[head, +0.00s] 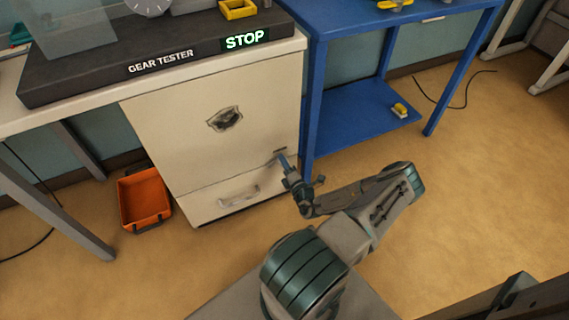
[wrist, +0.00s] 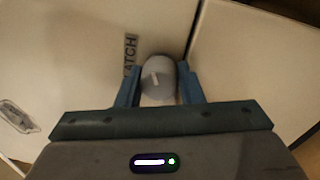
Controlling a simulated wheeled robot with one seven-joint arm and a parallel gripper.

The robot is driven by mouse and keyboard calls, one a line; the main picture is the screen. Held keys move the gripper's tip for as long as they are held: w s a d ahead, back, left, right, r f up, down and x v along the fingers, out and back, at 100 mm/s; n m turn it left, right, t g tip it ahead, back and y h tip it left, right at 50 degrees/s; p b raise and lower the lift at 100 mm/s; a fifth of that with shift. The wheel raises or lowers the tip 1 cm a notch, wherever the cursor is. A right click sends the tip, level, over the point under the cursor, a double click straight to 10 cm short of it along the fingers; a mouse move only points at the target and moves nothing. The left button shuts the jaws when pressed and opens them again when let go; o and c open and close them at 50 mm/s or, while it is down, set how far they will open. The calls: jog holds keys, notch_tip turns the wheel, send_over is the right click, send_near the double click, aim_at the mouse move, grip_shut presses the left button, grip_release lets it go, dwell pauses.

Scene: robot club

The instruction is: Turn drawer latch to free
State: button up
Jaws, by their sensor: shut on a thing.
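The drawer latch (wrist: 158,78) is a round grey knob with a short pale mark on its face, seen in the wrist view. A label ending in "ATCH" (wrist: 130,55) is on the cream panel to its left. My gripper (wrist: 160,92) is shut on the knob, one blue finger on each side. In the head view my gripper (head: 283,162) reaches the right side of the cream cabinet (head: 185,130), and the knob is hidden there.
A black gear tester (head: 120,75) with a lit STOP sign (head: 245,40) lies on top. An orange bin (head: 143,197) stands on the floor left of the cabinet. A blue table (head: 350,125) stands close on the right. The floor in front is mostly clear.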

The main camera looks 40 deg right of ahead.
jog(key=m, duration=0.5)
jog(key=shift+m, duration=0.3)
jog(key=shift+h, duration=0.3)
jog(key=o, duration=1)
jog(key=shift+c, duration=0.2)
jog(key=shift+s, duration=0.1)
jog(key=p+v, duration=0.2)
jog(key=v, duration=1.1)
jog(key=shift+s, duration=0.3)
jog(key=shift+a, duration=0.1)
